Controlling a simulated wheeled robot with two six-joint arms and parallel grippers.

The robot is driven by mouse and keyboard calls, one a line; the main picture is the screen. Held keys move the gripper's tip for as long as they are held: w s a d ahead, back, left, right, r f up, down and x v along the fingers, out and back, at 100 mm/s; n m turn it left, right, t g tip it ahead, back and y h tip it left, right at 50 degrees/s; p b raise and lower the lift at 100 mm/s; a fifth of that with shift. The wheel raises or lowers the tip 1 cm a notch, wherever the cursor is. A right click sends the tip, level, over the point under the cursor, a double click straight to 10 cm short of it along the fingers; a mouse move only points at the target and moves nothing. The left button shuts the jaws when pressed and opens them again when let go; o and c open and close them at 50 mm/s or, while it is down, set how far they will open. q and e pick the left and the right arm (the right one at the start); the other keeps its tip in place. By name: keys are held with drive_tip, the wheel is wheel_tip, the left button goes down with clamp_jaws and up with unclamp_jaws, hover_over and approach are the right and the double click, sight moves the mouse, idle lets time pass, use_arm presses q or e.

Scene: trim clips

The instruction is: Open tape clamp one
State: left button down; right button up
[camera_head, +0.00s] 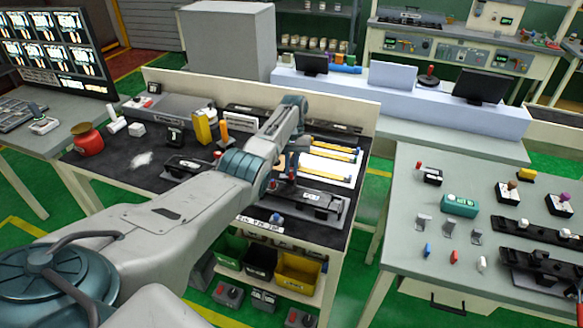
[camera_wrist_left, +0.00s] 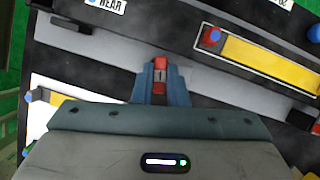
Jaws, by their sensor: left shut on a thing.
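My left arm reaches over the dark bench in the head view, and its gripper (camera_head: 279,183) is low at the black fixture on the bench's right side. In the left wrist view the two blue fingers (camera_wrist_left: 160,80) are shut on a small red clamp tab (camera_wrist_left: 160,64) with a grey face between them. The tab is at the edge of a grey and black rail (camera_wrist_left: 110,58). I cannot tell how far the clamp is open, since the fingers hide its lower part. My right gripper is in neither view.
Yellow bars (camera_head: 332,151) lie on a white panel behind the fixture. Green, black and yellow bins (camera_head: 298,270) sit below the bench front. A grey table (camera_head: 400,200) with parts stands right.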

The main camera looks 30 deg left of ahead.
use_arm(q)
drive_tip(key=shift+r, duration=0.1)
drive_tip(key=c, duration=1.4)
unclamp_jaws()
drive_tip(key=shift+c, duration=0.2)
drive_tip(key=b+v, duration=0.7)
drive_tip(key=v, duration=0.3)
drive_tip(key=shift+w+r, duration=0.15)
drive_tip(key=shift+r, duration=0.2)
